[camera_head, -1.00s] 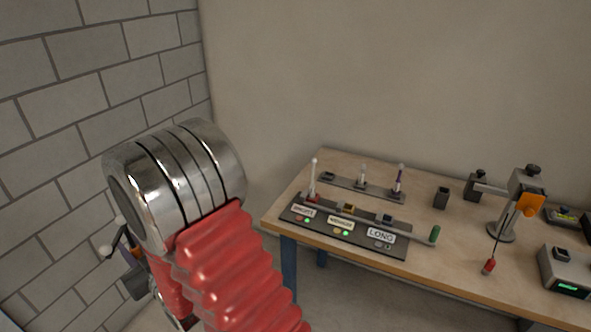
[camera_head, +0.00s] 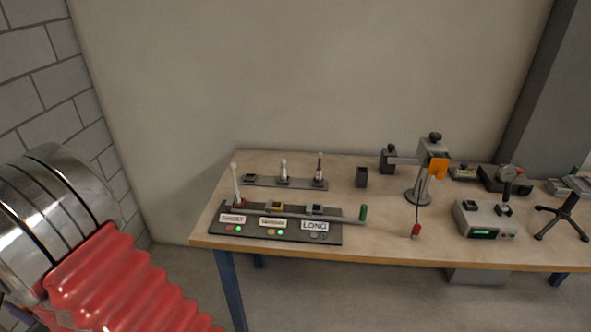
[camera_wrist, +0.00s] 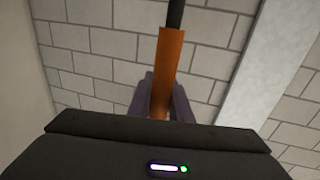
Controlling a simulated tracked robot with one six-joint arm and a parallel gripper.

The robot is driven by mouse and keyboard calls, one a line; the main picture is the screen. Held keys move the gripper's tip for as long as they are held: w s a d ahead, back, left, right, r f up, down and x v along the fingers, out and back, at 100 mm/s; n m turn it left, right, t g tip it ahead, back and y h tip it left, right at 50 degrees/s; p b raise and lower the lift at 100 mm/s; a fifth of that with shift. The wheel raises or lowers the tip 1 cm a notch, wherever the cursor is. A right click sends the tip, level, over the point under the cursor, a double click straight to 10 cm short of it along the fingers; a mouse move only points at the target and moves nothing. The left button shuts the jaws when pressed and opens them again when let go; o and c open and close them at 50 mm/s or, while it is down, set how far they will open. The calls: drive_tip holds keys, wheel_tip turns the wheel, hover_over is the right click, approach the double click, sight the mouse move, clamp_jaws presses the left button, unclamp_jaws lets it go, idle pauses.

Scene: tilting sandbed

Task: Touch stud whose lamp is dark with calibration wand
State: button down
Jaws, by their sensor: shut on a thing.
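My gripper (camera_wrist: 165,105) is shut on an orange rod with a dark upper end, probably the calibration wand (camera_wrist: 169,60); the wand points up in the wrist view. My gripper is out of the head view. In the head view a dark board (camera_head: 278,238) on the workbench has three labelled stations with small lamps. The left station's lamps (camera_head: 234,228) show red and green, the middle station's (camera_head: 276,232) amber and green. The lamps under the LONG label (camera_head: 315,235) look dark. I cannot tell which parts are the studs.
The workbench (camera_head: 385,235) carries a rear rack (camera_head: 257,182) with upright ball-tipped rods, a stand (camera_head: 425,180) with a hanging red piece, and a grey box (camera_head: 485,222) with a green display. A grey rod with a green end (camera_head: 363,213) juts from the board. A block wall is left.

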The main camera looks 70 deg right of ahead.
drive_tip(key=s+d+r+m+g+h, duration=0.2)
drive_tip(key=d+m+h, duration=0.15)
drive_tip(key=d, duration=0.65)
drive_tip(key=s+d+r+m+g+h, duration=0.15)
drive_tip(key=d+h, duration=0.35)
drive_tip(key=d, duration=0.6)
drive_tip(key=s+d+r+m+g+h, duration=0.1)
drive_tip(key=s+d+m+h, duration=0.25)
drive_tip(key=d, duration=0.65)
drive_tip(key=s+d+r+m+g+h, duration=0.3)
drive_tip(key=s+d+m+g+h, duration=0.4)
drive_tip(key=s+d, duration=0.75)
drive_tip(key=s+d+m+g+y, duration=0.1)
drive_tip(key=s+d+m+g, duration=0.2)
drive_tip(key=s, duration=0.7)
drive_tip(key=s+d+m+g+y, duration=0.1)
drive_tip(key=s+d+m+g, duration=0.2)
drive_tip(key=s+d+g, duration=0.3)
drive_tip(key=s+d+r+m+g+y, duration=0.1)
drive_tip(key=s+d+m+g, duration=0.2)
drive_tip(key=s+g, duration=0.4)
drive_tip(key=s+d, duration=0.1)
drive_tip(key=s, duration=0.5)
drive_tip(key=shift+s+d, duration=0.15)
drive_tip(key=shift+s, duration=0.2)
